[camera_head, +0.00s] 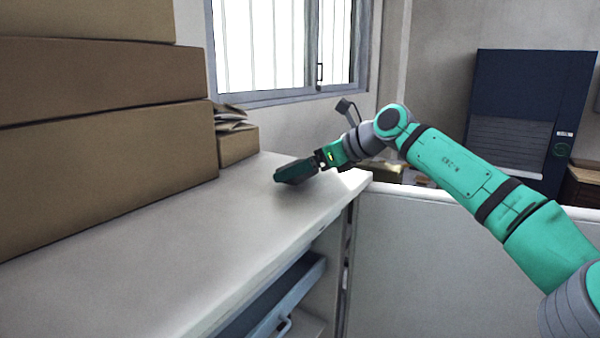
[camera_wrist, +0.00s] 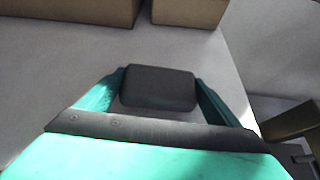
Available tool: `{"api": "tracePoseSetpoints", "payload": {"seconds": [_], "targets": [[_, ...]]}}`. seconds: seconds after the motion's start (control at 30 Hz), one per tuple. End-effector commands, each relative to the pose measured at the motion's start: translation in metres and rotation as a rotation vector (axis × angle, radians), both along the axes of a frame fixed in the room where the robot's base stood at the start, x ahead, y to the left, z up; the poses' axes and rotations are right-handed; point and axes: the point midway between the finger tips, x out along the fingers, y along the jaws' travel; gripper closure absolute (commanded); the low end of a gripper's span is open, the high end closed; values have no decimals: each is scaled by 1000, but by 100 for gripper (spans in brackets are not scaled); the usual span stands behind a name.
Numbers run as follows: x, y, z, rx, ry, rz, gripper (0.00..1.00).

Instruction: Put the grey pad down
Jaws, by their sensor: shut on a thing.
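The grey pad (camera_wrist: 158,88) is a dark, rounded block held between the two fingers of my gripper (camera_wrist: 158,92) in the wrist view. In the head view my gripper (camera_head: 297,171) is at the far right end of the white counter top (camera_head: 190,240), with its fingers low over the surface. The pad is mostly hidden by the fingers there. I cannot tell whether the pad touches the counter.
Large cardboard boxes (camera_head: 110,160) are stacked along the left of the counter, with a smaller box (camera_head: 238,146) behind them. The counter between the boxes and its front edge is clear. A blue drawer (camera_head: 280,290) stands open below. A window (camera_head: 285,45) is behind.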

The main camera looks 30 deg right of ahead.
Motion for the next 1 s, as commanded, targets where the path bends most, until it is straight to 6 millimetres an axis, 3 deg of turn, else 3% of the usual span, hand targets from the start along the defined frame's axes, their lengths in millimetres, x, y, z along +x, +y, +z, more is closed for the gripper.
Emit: {"api": "tracePoseSetpoints", "payload": {"seconds": [0.1, 0.47, 0.5, 0.53, 0.83, 1.0], "targets": [[0, 0, -11, -1, 0, 0, 42], [0, 0, -14, 0, -1, 0, 42], [0, 0, -13, 0, 0, 0, 5], [0, 0, -13, 0, 0, 0, 0], [0, 0, -10, -2, -1, 0, 0], [-18, -8, 0, -1, -1, -3, 0]]}}
